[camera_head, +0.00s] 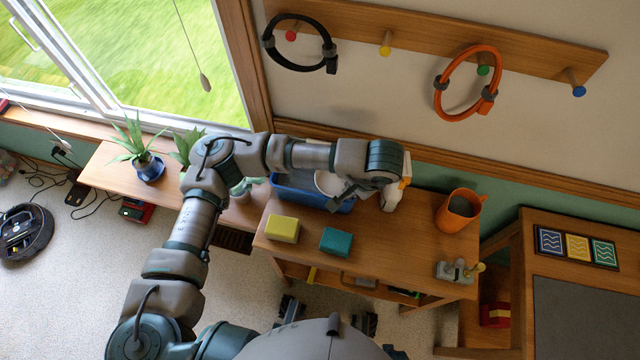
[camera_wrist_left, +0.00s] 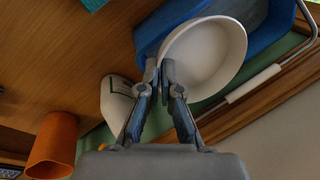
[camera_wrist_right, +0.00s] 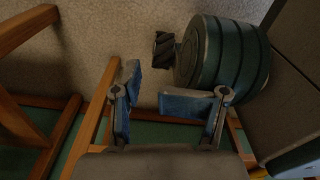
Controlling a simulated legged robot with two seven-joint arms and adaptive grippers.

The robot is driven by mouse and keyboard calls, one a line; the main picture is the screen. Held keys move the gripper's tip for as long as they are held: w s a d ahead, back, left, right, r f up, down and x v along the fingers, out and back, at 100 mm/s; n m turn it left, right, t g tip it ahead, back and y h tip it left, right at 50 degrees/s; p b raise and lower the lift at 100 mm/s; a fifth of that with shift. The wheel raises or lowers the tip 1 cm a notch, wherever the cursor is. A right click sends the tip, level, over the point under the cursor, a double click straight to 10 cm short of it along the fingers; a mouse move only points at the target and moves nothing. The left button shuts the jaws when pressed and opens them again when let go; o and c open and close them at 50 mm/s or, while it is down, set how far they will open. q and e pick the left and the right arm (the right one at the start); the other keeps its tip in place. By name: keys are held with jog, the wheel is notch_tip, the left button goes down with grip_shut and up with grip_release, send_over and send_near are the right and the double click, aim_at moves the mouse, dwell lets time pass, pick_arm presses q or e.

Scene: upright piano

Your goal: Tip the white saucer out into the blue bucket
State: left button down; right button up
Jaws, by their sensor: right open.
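The white saucer (camera_wrist_left: 213,62) is deep and bowl-like, and its inside looks plain and empty in the left wrist view. My left gripper (camera_wrist_left: 160,72) has its fingertips close together on the saucer's near rim. The saucer appears tilted, over or inside the blue bucket (camera_wrist_left: 268,28). In the head view, the bucket (camera_head: 287,194) stands on the wooden table, and the saucer (camera_head: 326,182) is partly hidden by my left arm and gripper (camera_head: 347,190). The bucket's inside is mostly hidden. My right gripper (camera_wrist_right: 150,88) is open and empty, away from the table top.
A white bottle (camera_head: 391,197) stands right beside my left gripper, with an orange mug (camera_head: 459,212) further right. A yellow block (camera_head: 283,228) and a teal block (camera_head: 336,241) lie in front of the bucket. Potted plants (camera_head: 149,167) stand at the left.

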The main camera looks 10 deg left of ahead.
pick_arm(q)
jog(key=shift+s+a+r, duration=0.1)
jog(key=shift+a+r, duration=0.1)
jog(key=shift+s+d+r+p, duration=0.2)
jog(key=shift+r+p, duration=0.2)
jog(key=shift+r, duration=0.2)
jog(key=s+d+r+p, duration=0.1)
jog(key=d+r, duration=0.1)
jog(key=s+d+r, duration=0.1)
jog(key=shift+s+d+r+p, duration=0.2)
jog(key=shift+d+r+p, duration=0.15)
jog(key=shift+d, duration=0.05)
pick_arm(e)
jog(key=r, duration=0.1)
jog(key=w+r, duration=0.1)
jog(key=r, duration=0.1)
jog(key=shift+w+a, duration=0.3)
jog(key=shift+w, duration=0.1)
pick_arm(q)
jog(key=shift+a, duration=0.2)
pick_arm(e)
jog(key=shift+a, duration=0.1)
